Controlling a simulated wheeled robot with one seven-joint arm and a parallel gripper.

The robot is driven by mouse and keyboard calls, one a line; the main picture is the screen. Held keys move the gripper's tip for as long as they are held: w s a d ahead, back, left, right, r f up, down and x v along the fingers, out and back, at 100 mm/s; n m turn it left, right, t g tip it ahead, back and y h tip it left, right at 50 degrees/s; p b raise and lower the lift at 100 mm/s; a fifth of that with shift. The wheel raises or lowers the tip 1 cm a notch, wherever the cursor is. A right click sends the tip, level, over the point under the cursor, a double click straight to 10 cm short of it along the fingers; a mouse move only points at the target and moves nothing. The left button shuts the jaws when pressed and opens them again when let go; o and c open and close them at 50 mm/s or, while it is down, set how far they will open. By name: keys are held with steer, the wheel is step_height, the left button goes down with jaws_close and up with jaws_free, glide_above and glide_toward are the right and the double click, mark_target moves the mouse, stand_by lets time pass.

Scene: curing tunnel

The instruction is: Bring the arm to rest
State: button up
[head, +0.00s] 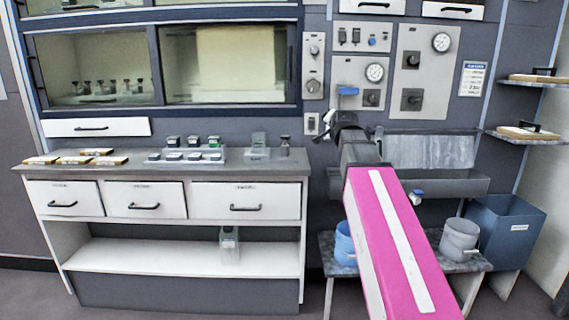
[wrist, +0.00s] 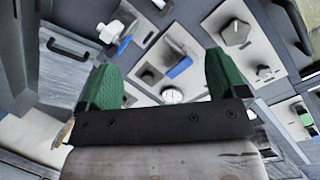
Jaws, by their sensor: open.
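My arm reaches forward in the head view, a pink link with a white stripe. My gripper (head: 345,122) is at its far end, in front of the wall panel. In the wrist view my gripper (wrist: 160,85) has two green fingers spread wide apart with nothing between them. Beyond the fingers are wall panels with knobs and a gauge (wrist: 172,95), apart from the fingers.
A counter (head: 210,172) with drawers stands at the left, with small blocks and boards on top. Wall controls and a gauge (head: 374,73) are behind my gripper. A sink trough (head: 440,185), a grey bucket (head: 459,238) and a blue bin (head: 503,230) are at the right.

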steer(key=s+f+n+g, duration=0.2)
steer(key=s+f+g, duration=0.15)
steer(key=f, duration=1.35)
steer(key=s+f+n+g, duration=0.2)
steer(key=s+f+g, duration=0.2)
steer(key=s+f, duration=0.4)
steer(key=s+f+n+g, duration=0.2)
steer(key=s+f, duration=0.6)
steer(key=f, duration=0.6)
steer(key=s+f+n+g, duration=0.2)
steer(key=s+f+g, duration=0.3)
steer(key=s+f, duration=0.3)
step_height(320, 180, down, 4)
steer(key=shift+r+g, duration=0.1)
steer(key=shift+g, duration=0.25)
